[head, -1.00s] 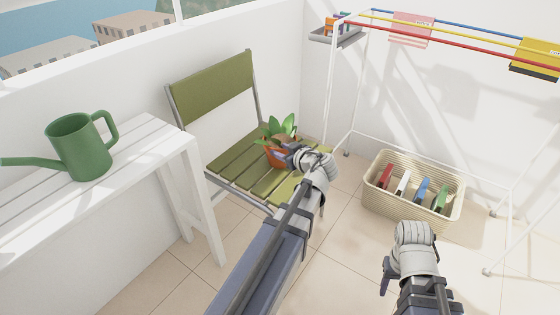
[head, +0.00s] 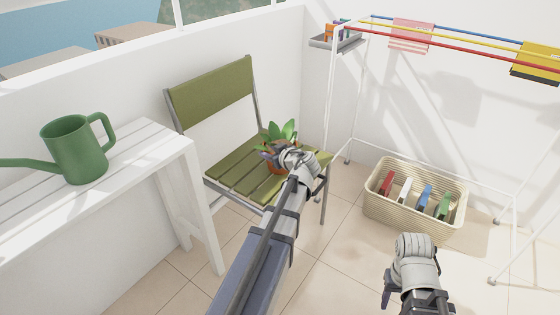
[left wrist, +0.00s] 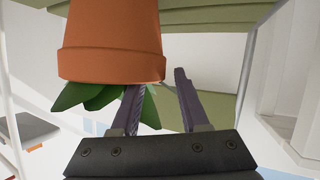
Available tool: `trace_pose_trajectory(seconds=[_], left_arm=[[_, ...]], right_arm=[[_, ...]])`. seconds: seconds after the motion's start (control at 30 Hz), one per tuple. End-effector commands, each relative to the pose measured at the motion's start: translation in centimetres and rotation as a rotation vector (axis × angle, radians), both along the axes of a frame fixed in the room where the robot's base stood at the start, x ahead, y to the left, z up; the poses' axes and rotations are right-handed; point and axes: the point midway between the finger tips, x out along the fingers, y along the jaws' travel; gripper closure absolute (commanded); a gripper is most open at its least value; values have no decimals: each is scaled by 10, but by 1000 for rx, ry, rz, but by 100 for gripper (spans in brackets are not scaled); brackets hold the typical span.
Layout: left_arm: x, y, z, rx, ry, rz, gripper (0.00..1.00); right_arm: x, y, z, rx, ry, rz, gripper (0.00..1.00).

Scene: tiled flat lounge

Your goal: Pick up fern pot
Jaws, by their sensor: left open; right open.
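The fern pot, an orange terracotta pot (head: 276,169) with green leaves (head: 282,131), stands on the seat of the green slatted chair (head: 240,166). My left gripper (head: 267,155) is at the pot and hides part of it. In the left wrist view the pot (left wrist: 110,40) appears upside down at the upper left. The left gripper's fingers (left wrist: 160,80) are apart, one overlapping the leaves and the other to the right of the pot. Contact cannot be told. My right gripper (head: 387,287) is open at the lower right, over the floor, away from the pot.
A white slatted bench (head: 120,160) with a green watering can (head: 76,150) stands at the left. A woven basket (head: 413,214) with several coloured items sits on the floor at the right. A white drying rack (head: 332,90) stands behind it.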

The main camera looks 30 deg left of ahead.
Motion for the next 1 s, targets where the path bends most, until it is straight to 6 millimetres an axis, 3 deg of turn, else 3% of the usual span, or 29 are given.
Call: trace_pose_trajectory(seconds=[0.23,0.63,1.0], left_arm=[[2,4,-1,0,0,0,55],[1,3,-1,0,0,0,100],[1,3,-2,-1,0,1,100]], right_arm=[[0,0,-1,0,0,-1,50],[0,0,-1,0,0,0,50],[0,0,-2,0,0,0,50]])
